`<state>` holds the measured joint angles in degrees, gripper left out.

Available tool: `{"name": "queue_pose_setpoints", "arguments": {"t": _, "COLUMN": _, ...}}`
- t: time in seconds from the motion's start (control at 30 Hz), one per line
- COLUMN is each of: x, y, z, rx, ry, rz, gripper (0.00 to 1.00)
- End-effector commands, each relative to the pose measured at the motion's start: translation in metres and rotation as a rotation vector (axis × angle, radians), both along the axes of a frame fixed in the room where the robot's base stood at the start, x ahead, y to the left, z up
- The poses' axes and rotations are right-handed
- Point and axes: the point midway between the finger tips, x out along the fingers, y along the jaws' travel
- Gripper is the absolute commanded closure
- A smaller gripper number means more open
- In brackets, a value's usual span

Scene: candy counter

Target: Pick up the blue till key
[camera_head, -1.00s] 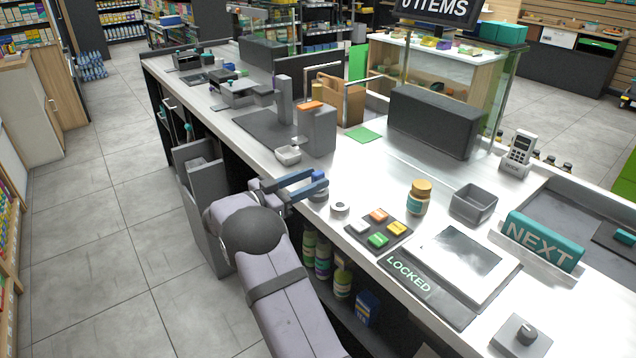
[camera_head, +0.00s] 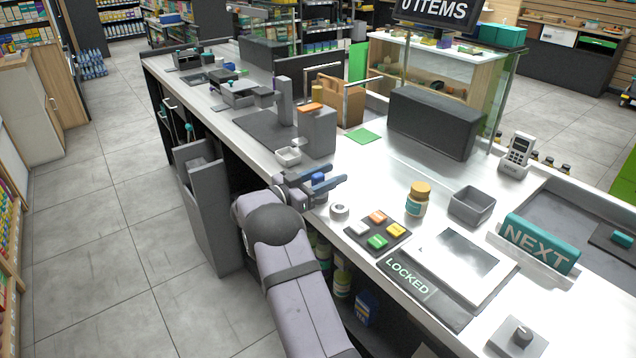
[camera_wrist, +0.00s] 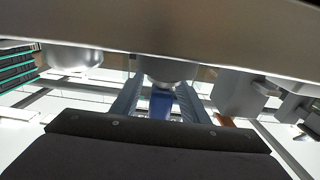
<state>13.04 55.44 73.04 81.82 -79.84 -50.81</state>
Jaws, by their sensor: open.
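The blue till key (camera_head: 318,178) shows as a small bright blue shape between the fingers of my gripper (camera_head: 334,182), near the front edge of the counter. In the wrist view a blue block (camera_wrist: 161,103), which looks like the same key, stands between the two blue-grey fingers (camera_wrist: 160,98). The fingers are spread on either side of it, and I cannot tell whether either touches it. The lower part of the key and what it stands on are hidden by the gripper.
A white ring-shaped piece (camera_head: 340,211) sits just right of my gripper, by a pad of coloured buttons (camera_head: 378,231). A small white dish (camera_head: 288,156) and a grey box-shaped device (camera_head: 317,131) stand behind.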

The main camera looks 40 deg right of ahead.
Motion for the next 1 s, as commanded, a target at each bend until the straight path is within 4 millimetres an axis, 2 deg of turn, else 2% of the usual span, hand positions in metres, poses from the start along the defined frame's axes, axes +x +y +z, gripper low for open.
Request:
{"name": "queue_pose_setpoints", "arguments": {"t": 0.07, "x": 0.000, "y": 0.000, "z": 0.000, "rx": 0.000, "ry": 0.000, "rz": 0.000, "gripper": 0.59}}
{"name": "queue_pose_setpoints", "arguments": {"t": 0.23, "x": 0.000, "y": 0.000, "z": 0.000, "rx": 0.000, "ry": 0.000, "rz": 0.000, "gripper": 0.98}}
{"name": "queue_pose_setpoints", "arguments": {"t": 0.27, "x": 0.000, "y": 0.000, "z": 0.000, "rx": 0.000, "ry": 0.000, "rz": 0.000, "gripper": 1.00}}
{"name": "queue_pose_setpoints", "arguments": {"t": 0.67, "x": 0.000, "y": 0.001, "z": 0.007, "rx": -0.001, "ry": -0.003, "rz": 0.000, "gripper": 1.00}}
{"name": "queue_pose_setpoints", "arguments": {"t": 0.77, "x": 0.000, "y": 0.001, "z": 0.017, "rx": -0.001, "ry": -0.004, "rz": 0.000, "gripper": 1.00}}
{"name": "queue_pose_setpoints", "arguments": {"t": 1.0, "x": 0.000, "y": 0.001, "z": 0.057, "rx": -0.002, "ry": -0.007, "rz": 0.001, "gripper": 1.00}}
